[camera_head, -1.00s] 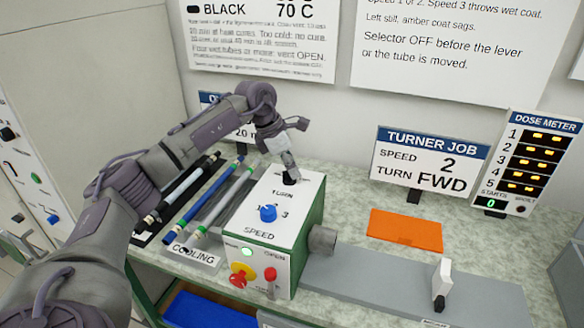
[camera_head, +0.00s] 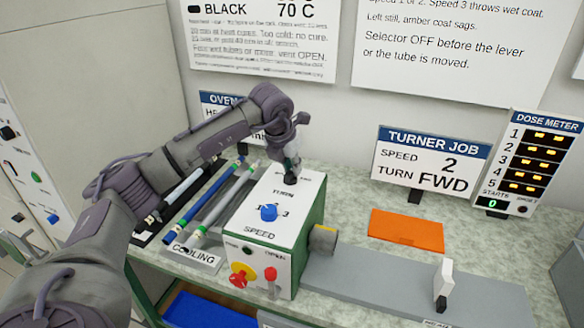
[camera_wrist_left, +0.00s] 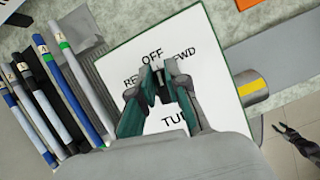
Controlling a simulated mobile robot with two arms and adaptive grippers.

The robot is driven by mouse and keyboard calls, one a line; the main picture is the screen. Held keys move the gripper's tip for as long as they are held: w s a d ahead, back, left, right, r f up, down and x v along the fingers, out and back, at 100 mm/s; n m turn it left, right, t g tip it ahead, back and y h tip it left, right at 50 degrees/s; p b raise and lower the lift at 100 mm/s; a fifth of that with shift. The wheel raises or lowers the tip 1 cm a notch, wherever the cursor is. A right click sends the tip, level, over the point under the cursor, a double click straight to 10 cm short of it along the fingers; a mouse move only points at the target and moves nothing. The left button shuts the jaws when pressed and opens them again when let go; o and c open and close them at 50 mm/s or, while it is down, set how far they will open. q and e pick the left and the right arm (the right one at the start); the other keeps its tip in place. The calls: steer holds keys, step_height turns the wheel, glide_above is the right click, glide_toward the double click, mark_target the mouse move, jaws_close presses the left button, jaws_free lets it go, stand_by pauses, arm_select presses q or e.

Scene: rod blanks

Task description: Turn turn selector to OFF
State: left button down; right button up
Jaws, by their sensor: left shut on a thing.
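The turner box (camera_head: 262,205) has a white top with a TURN selector and a blue speed knob (camera_head: 269,212). My left gripper (camera_head: 291,168) is over the back of the top, shut on the black turn selector (camera_head: 290,179). In the left wrist view, the fingertips (camera_wrist_left: 160,78) close around the selector just below the OFF label (camera_wrist_left: 152,57); FWD shows at right and REV is partly covered. The fingers hide most of the selector, so its exact pointing is hard to tell. A dark gripper, apparently my right one (camera_wrist_left: 294,140), shows over the floor.
Several tubes lie on the cooling rack (camera_head: 183,257) left of the box. The chuck (camera_head: 322,240) sticks out at right with a yellow mark. An orange mat (camera_head: 405,230) lies behind the grey rail (camera_head: 390,283). A red-yellow button (camera_head: 240,277) is on the front.

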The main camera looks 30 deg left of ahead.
arm_select(q)
steer(key=shift+n+y, duration=0.4)
steer(key=shift+n, duration=0.6)
steer(key=shift+a, duration=0.1)
steer(key=c, duration=1.2)
jaws_free()
steer(key=shift+o, duration=0.2)
steer(key=shift+r, duration=0.1)
steer(key=v, duration=1.2)
steer(key=shift+w, duration=0.1)
